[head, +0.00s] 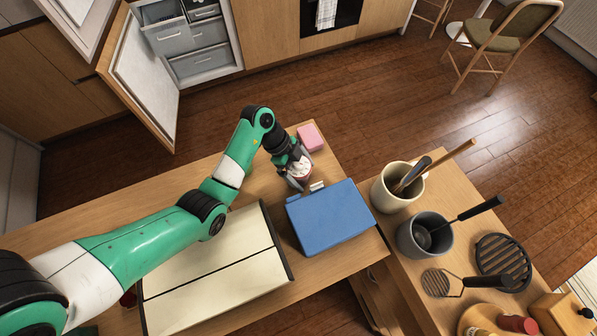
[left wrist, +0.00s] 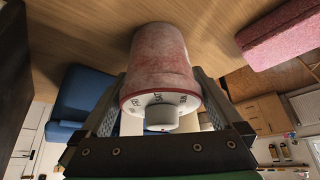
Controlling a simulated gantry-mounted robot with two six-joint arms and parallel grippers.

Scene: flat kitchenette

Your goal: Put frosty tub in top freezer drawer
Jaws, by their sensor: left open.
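The frosty tub (head: 299,171) stands at the table's far edge, mostly hidden by my left gripper (head: 293,163) in the head view. In the left wrist view the tub (left wrist: 160,60) has a frosted, reddish-pink side and a white end with dark markings facing the camera. The fingers of my left gripper (left wrist: 163,98) are open, one on each side of the tub. Contact cannot be told. The freezer (head: 190,45) stands open at upper left, with its door swung out. Its grey drawers show, and the top drawer (head: 165,20) looks pulled out. My right gripper is not in view.
A pink block (head: 311,137) lies just beyond the tub. A blue box (head: 331,217) and a cream, dark-edged box (head: 215,270) lie nearer. Two utensil pots (head: 397,188) stand right. Open floor lies between table and freezer.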

